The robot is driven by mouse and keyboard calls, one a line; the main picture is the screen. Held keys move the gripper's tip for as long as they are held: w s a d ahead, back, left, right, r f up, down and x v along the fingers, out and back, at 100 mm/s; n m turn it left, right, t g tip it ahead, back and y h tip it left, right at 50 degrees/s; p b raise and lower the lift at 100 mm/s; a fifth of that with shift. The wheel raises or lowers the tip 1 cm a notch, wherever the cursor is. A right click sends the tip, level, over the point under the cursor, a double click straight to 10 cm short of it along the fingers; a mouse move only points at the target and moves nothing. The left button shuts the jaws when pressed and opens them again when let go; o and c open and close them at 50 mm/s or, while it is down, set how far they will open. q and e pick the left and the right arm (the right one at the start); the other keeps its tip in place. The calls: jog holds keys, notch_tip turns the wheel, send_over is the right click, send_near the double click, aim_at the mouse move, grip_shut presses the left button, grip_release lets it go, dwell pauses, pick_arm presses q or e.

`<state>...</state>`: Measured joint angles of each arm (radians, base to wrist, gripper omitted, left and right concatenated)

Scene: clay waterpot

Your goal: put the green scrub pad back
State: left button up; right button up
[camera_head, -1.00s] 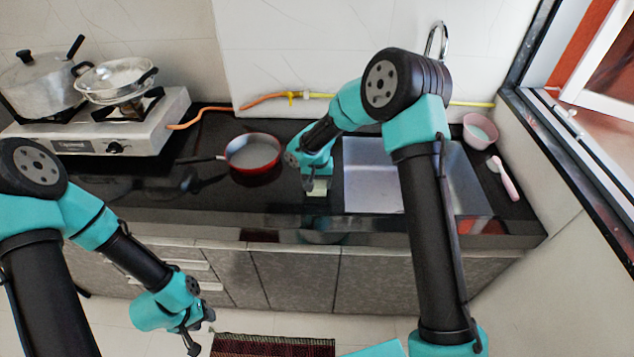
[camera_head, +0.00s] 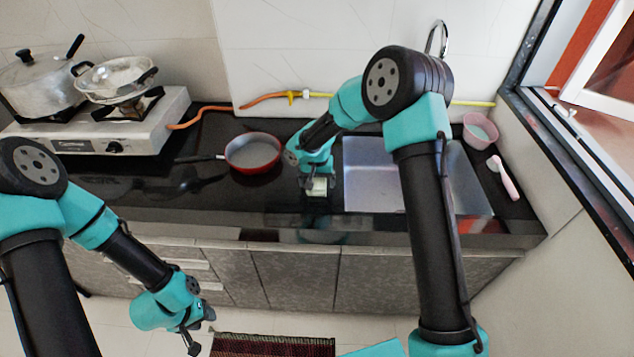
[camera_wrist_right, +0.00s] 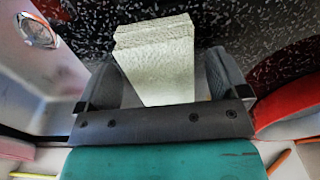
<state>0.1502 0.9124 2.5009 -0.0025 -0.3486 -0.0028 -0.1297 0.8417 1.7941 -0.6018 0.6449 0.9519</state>
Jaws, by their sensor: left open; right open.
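The scrub pad (camera_head: 320,186) looks pale whitish green and lies on the dark counter, just left of the sink. In the right wrist view the pad (camera_wrist_right: 158,55) shows as a light, layered block. My right gripper (camera_head: 317,181) is down at the pad and open. In the wrist view its fingers (camera_wrist_right: 163,75) stand on either side of the pad, with a dark gap visible on the right side. Whether a finger touches the pad on the left is unclear. My left gripper (camera_head: 195,331) is open and empty, low in front of the cabinets.
The sink (camera_head: 372,178) is right of the pad, partly hidden by my right arm. A red pan (camera_head: 253,153) stands to the left. A pink bowl (camera_head: 480,132) and a pink brush (camera_head: 507,180) are at the far right. A stove (camera_head: 120,130) with pots is at the left.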

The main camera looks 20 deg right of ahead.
aim_at(317, 181)
notch_tip(317, 181, up, 12)
jog(key=shift+f, duration=0.25)
dwell(1.8)
